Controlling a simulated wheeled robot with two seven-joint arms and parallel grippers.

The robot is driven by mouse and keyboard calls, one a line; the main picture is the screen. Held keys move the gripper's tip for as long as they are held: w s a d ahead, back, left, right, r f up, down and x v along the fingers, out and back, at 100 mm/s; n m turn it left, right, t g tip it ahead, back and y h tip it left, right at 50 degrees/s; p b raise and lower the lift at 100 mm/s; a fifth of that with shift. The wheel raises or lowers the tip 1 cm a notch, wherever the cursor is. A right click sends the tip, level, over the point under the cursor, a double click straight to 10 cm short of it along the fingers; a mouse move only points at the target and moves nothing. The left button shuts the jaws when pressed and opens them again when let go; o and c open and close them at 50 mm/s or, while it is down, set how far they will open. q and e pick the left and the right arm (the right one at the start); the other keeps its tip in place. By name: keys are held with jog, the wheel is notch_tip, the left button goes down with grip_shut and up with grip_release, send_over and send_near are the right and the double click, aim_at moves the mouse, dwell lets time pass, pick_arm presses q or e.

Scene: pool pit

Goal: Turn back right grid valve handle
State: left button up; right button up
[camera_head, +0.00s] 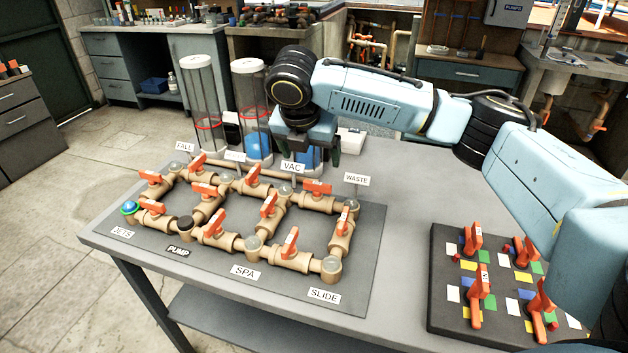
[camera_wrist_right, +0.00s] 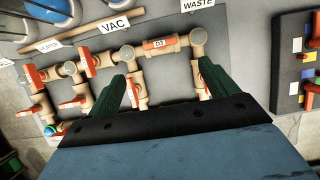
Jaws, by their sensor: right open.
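The pipe grid of tan pipes with orange valve handles lies on a dark board (camera_head: 350,285) on the table. The back right valve handle (camera_head: 317,187) is orange, on the pipe between the VAC and WASTE signs. In the right wrist view this handle (camera_wrist_right: 160,44) lies along its pipe, just beyond the fingertips and between them in the picture. My right gripper (camera_head: 306,155) is behind the grid, above the table, with its green fingers partly hidden by its body. In the right wrist view the gripper (camera_wrist_right: 164,70) is open and empty, apart from the handle. My left gripper is not in view.
The VAC sign (camera_head: 292,166) and WASTE sign (camera_head: 357,179) stand up behind the grid near the right gripper. Two clear cylinders (camera_head: 200,105) stand at the back left. A dark panel (camera_head: 440,310) with several red-orange handles sits at the right. Table between is clear.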

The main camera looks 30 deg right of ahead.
aim_at(317, 184)
jog(key=b+x, duration=0.2)
jog(key=x, duration=0.9)
jog(key=shift+s+a+f, duration=0.1)
jog(key=shift+f, duration=0.4)
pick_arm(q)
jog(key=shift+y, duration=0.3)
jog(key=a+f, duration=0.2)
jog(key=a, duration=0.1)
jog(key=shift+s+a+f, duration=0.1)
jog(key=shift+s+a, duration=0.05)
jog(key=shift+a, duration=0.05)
